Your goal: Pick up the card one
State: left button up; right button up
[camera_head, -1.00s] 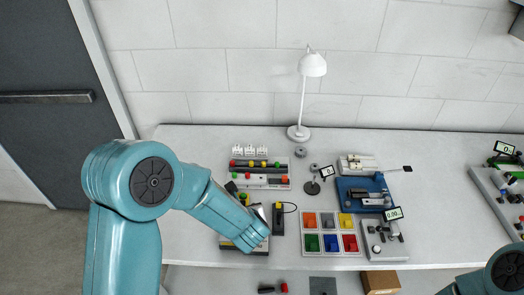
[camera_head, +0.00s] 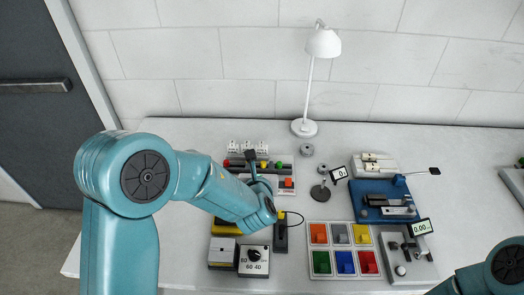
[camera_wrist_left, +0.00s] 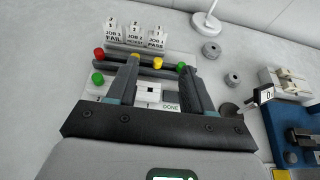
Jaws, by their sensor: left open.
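Three white cards stand in a row at the back of the rack in the left wrist view: a left card (camera_wrist_left: 113,30), a middle card (camera_wrist_left: 136,34) and a right card (camera_wrist_left: 156,37). Their print is small; the right one seems to read job 1, pass. The right card also shows in the head view (camera_head: 261,147). My left gripper (camera_wrist_left: 160,66) is open, its fingers over the rack in front of the cards, apart from them. In the head view the left gripper (camera_head: 256,164) is partly hidden by my arm. My right gripper is out of view.
The rack (camera_wrist_left: 85,88) holds red, yellow and green knobs and a white block (camera_wrist_left: 149,92) near the word DONE. A white lamp (camera_head: 304,127) stands behind, right. Coloured bins (camera_head: 345,263) and a blue fixture (camera_head: 368,188) lie to the right.

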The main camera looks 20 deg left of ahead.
pick_arm(q)
jog(key=p, duration=0.3)
send_near(262, 145)
jog(key=w, duration=0.1)
jog(key=p+x, duration=0.1)
jog(key=x, duration=0.2)
jog(key=shift+a+p, duration=0.15)
jog(key=shift+p, duration=0.15)
jog(key=x, duration=0.3)
jog(key=shift+a+f+p, duration=0.1)
jog(key=shift+f+p, duration=0.15)
jog(key=shift+p, duration=0.15)
jog(key=shift+w+f, duration=0.1)
jog(key=shift+w, duration=0.1)
jog(key=shift+s, duration=0.15)
jog(key=c, duration=0.4)
jog(key=shift+w+f, duration=0.1)
jog(key=shift+w, duration=0.1)
grip_shut()
jog(key=shift+s, duration=0.1)
